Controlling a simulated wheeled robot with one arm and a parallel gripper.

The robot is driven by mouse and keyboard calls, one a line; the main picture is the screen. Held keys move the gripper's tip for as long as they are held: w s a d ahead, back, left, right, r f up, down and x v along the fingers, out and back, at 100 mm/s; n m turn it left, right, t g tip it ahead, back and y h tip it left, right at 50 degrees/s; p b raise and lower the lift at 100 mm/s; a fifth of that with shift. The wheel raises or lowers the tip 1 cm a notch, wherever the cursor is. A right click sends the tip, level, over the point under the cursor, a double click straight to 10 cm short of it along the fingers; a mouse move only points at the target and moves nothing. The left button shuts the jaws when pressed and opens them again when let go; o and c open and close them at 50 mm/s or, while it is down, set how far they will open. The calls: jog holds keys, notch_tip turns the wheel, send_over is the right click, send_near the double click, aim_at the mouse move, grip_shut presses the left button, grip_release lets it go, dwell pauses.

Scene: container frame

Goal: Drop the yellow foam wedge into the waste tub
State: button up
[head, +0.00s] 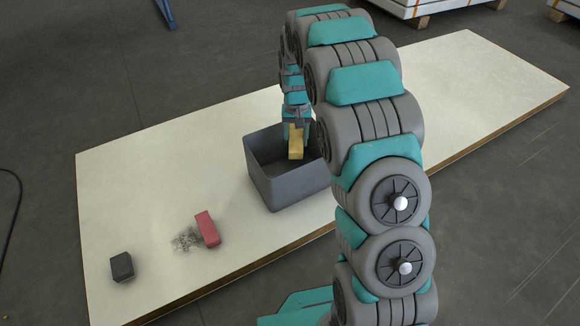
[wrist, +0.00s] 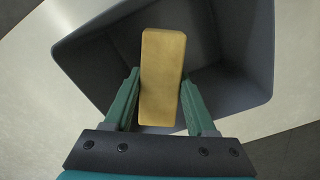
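The yellow foam wedge (head: 296,146) is held between the fingers of my gripper (head: 297,132). In the wrist view the wedge (wrist: 162,78) stands lengthwise between the two green fingertips (wrist: 161,80), which meet its sides. The waste tub (head: 290,191) is a dark grey open box on the pale board. The wedge and gripper are over the tub's opening. In the wrist view the tub's walls (wrist: 240,45) surround the wedge on the far and both sides. How high the wedge is above the tub floor is hard to tell.
A black block (head: 122,267) is near the board's left corner. The pale board (head: 140,190) is otherwise bare. My arm hides part of the board right of the tub.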

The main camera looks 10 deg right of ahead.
jog(key=o, duration=0.5)
jog(key=shift+c, duration=0.2)
jog(key=shift+r, duration=0.1)
notch_tip(320, 180, up, 6)
jog(key=shift+r+p, duration=0.25)
jog(key=shift+p, duration=0.25)
jog(key=shift+r, duration=0.5)
jog(key=shift+r, duration=0.1)
